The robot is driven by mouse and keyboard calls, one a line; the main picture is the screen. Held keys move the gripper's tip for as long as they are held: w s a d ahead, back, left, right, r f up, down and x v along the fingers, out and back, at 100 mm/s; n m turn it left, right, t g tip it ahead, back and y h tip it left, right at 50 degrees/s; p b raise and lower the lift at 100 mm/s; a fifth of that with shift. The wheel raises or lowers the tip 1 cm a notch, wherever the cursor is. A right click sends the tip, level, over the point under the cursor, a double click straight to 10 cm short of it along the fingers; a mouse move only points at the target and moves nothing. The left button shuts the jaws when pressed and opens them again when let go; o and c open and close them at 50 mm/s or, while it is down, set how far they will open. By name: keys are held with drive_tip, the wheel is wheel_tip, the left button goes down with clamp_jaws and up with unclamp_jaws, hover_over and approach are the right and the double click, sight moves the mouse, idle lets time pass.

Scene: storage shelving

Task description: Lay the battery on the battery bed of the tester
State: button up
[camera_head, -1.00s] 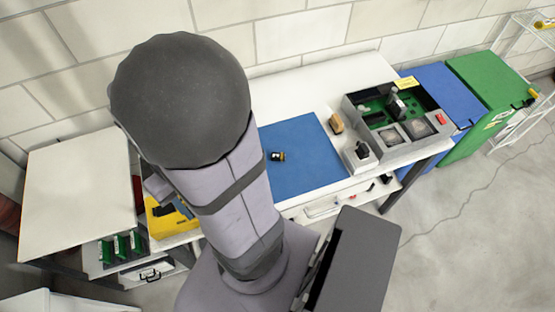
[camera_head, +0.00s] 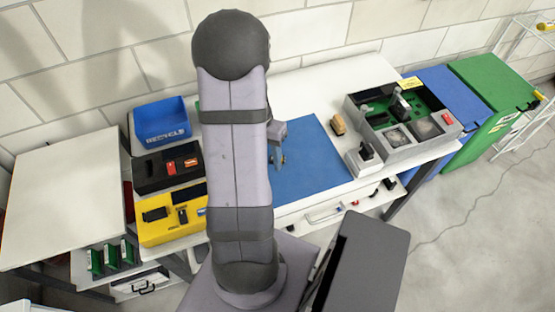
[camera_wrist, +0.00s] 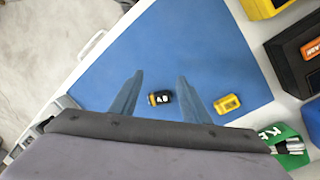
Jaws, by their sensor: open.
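A black battery with a yellow end (camera_wrist: 160,97) and white lettering lies on the blue mat. A second, mostly yellow battery (camera_wrist: 227,103) lies to its right in the wrist view. My gripper (camera_wrist: 161,76) is open; its two fingers reach over the mat on either side of the black battery, without visible contact. In the head view my gripper (camera_head: 279,157) is low over the mat, and the arm hides part of it. The tester (camera_head: 352,112) is a grey box with a green interior, right of the mat. I cannot single out its battery bed.
The blue mat (camera_head: 310,170) is otherwise mostly clear. A tan object (camera_head: 338,123) lies between mat and tester. Left of the arm stand a blue bin (camera_head: 161,120), a black tray (camera_head: 150,178) and a yellow tray (camera_head: 160,232). A green container (camera_wrist: 290,150) is near the gripper.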

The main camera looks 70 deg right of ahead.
drive_tip(key=d+m, duration=0.1)
drive_tip(key=m, duration=0.1)
drive_tip(key=w+d+r+m, duration=0.1)
drive_tip(key=d, duration=0.1)
drive_tip(key=d+r+m+h, duration=0.1)
drive_tip(key=m, duration=0.1)
drive_tip(key=shift+w+d+m, duration=0.15)
drive_tip(key=shift+d+m, duration=0.15)
drive_tip(key=shift+d, duration=0.05)
drive_tip(key=shift+d+r+m, duration=0.1)
drive_tip(key=shift+d+m, duration=0.05)
drive_tip(key=shift+m, duration=0.75)
drive_tip(key=m, duration=0.5)
drive_tip(key=shift+m, duration=0.4)
drive_tip(key=shift+s+d+f+p, duration=0.15)
drive_tip(key=shift+s+f+p, duration=0.15)
drive_tip(key=shift+f, duration=0.9)
drive_tip(key=shift+s+d+f+p, duration=0.15)
drive_tip(key=shift+f+p, duration=0.25)
drive_tip(key=shift+f, duration=0.85)
drive_tip(key=shift+s+d+f+p, duration=0.1)
drive_tip(key=shift+s+f+p, duration=0.25)
drive_tip(key=shift+f, duration=0.85)
drive_tip(key=shift+c, duration=0.4)
clamp_jaws()
